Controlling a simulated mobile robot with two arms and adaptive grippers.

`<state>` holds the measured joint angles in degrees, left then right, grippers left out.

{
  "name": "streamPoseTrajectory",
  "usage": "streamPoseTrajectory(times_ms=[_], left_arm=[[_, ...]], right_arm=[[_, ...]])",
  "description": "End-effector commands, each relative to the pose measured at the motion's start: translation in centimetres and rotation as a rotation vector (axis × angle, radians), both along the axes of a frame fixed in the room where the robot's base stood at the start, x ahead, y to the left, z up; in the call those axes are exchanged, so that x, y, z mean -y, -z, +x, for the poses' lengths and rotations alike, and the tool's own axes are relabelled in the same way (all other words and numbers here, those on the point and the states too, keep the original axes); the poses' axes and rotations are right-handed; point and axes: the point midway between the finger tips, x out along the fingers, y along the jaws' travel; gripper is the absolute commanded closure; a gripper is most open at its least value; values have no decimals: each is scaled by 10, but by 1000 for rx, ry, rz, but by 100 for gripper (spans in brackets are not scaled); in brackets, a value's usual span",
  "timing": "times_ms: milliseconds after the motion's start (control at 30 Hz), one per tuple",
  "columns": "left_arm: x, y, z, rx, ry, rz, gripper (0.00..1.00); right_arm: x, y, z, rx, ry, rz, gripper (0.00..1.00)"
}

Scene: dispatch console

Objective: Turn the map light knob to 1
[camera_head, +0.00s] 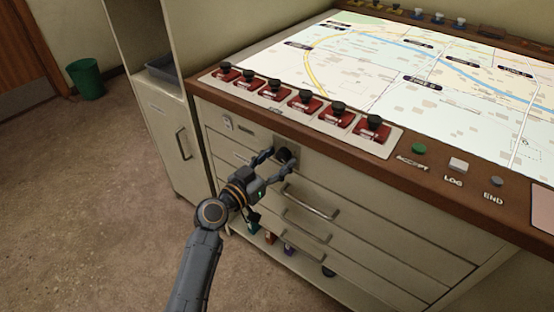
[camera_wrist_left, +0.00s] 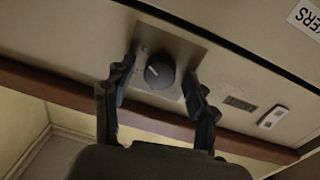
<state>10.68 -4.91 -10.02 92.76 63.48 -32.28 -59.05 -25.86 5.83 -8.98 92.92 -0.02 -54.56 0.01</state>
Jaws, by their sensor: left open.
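The map light knob (camera_head: 283,155) is a round black knob on a small metal plate on the front of the console, under the wooden edge. In the left wrist view the knob (camera_wrist_left: 160,72) shows a short white pointer line towards the picture's upper left. The marks on its plate (camera_wrist_left: 185,50) are too faint to read. My left gripper (camera_head: 276,158) is at the knob, open. In the left wrist view its two fingers (camera_wrist_left: 158,75) stand on either side of the knob, with a visible gap to it. My right gripper is not in view.
Below the knob are drawers with bar handles (camera_head: 311,203). Above it, a row of red switch units with black knobs (camera_head: 306,103) lines the edge of the lit map (camera_head: 400,75). A green button (camera_head: 419,148) sits to the right. A light switch (camera_wrist_left: 272,117) is beside the knob.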

Motion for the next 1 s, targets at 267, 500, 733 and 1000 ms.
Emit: streamPoseTrajectory(times_ms=[267,500,733,1000], left_arm=[[0,0,0,0,-1,0,63],[0,0,0,-1,0,-1,97],[0,0,0,-17,0,-24,98],[-1,1,0,-102,0,-142,98]], right_arm=[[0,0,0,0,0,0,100],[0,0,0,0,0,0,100],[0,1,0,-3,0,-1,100],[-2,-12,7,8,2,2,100]])
